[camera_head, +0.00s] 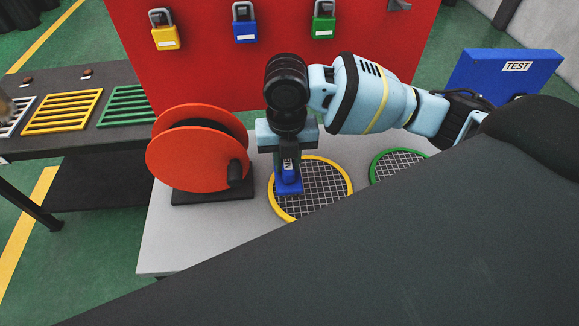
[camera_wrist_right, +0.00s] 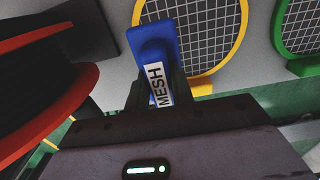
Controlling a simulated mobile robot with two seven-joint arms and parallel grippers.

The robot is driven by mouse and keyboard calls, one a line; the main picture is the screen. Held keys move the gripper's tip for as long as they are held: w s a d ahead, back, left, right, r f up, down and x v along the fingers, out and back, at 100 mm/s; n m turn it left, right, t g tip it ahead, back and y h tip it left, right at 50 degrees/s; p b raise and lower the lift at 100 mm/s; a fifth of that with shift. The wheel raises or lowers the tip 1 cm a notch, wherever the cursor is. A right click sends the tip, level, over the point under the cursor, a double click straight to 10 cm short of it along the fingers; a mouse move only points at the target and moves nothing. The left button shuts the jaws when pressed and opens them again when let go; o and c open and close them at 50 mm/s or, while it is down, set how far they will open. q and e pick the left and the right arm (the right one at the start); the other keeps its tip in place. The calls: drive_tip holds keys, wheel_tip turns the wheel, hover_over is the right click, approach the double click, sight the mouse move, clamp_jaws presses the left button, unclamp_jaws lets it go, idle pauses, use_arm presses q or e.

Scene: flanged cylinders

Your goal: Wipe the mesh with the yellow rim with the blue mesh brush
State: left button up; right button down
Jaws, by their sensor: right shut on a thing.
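The round mesh with the yellow rim (camera_head: 324,200) lies on the grey table, right of the orange reel. It also shows in the right wrist view (camera_wrist_right: 206,35). My right gripper (camera_head: 288,168) is shut on the blue mesh brush (camera_head: 289,186), pointing down over the left part of that mesh. In the right wrist view the brush (camera_wrist_right: 152,42) carries a white label reading MESH and overlaps the left side of the yellow rim. I cannot tell whether the brush touches the mesh. My left gripper is not clearly in view.
An orange reel (camera_head: 190,160) on a dark base stands close left of my right gripper. A green-rimmed mesh (camera_head: 392,160) lies to the right. A red board (camera_head: 200,75) with padlocks stands behind. A dark bench (camera_head: 75,137) with coloured grates is at left. The front left of the grey table (camera_head: 175,245) is clear.

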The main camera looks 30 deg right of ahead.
drive_tip(key=shift+d+r, duration=0.1)
drive_tip(key=shift+r, duration=1)
